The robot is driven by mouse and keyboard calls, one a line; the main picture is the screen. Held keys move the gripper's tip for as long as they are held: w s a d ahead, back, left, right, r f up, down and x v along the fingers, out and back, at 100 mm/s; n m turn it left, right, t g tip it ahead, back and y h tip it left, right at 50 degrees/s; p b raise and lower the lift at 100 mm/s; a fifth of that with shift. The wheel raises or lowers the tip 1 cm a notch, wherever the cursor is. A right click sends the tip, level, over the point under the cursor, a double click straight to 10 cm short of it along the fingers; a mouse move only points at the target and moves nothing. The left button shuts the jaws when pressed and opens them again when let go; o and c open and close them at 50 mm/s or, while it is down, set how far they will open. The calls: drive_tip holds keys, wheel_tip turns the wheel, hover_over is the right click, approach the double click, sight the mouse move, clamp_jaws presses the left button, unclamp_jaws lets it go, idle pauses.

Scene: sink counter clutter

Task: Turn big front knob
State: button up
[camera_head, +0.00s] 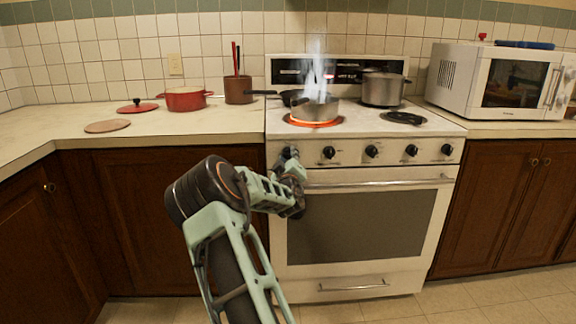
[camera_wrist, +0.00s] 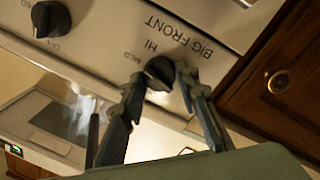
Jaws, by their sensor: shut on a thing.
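The big front knob (camera_wrist: 160,70) is a black round knob on the stove's white control panel, labelled "BIG FRONT" with "HI" and "MED" marks beside it in the wrist view. My gripper (camera_wrist: 160,80) is shut on it, one finger on each side. In the head view my gripper (camera_head: 291,160) is at the leftmost knob position of the panel and mostly hides that knob. The front left burner (camera_head: 302,124) glows orange under a steaming pot (camera_head: 316,109).
Several other black knobs (camera_head: 371,151) sit to the right, above the oven handle (camera_head: 380,183). A pan with a dark handle (camera_head: 262,93) and a large pot (camera_head: 382,89) stand at the back of the stove. A microwave (camera_head: 495,80) is right; a red pot (camera_head: 184,99) is left.

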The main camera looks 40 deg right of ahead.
drive_tip(key=shift+f+n+b, duration=0.1)
drive_tip(key=shift+n+b, duration=1.15)
drive_tip(key=shift+n, duration=0.55)
drive_tip(key=o, duration=1.2)
drive_tip(key=shift+c, duration=0.2)
drive_tip(key=shift+s, duration=0.1)
drive_tip(key=v, duration=1.2)
drive_tip(key=shift+t, duration=0.3)
drive_tip(key=shift+d+f, duration=0.1)
drive_tip(key=shift+f, duration=0.05)
drive_tip(key=shift+c, duration=0.2)
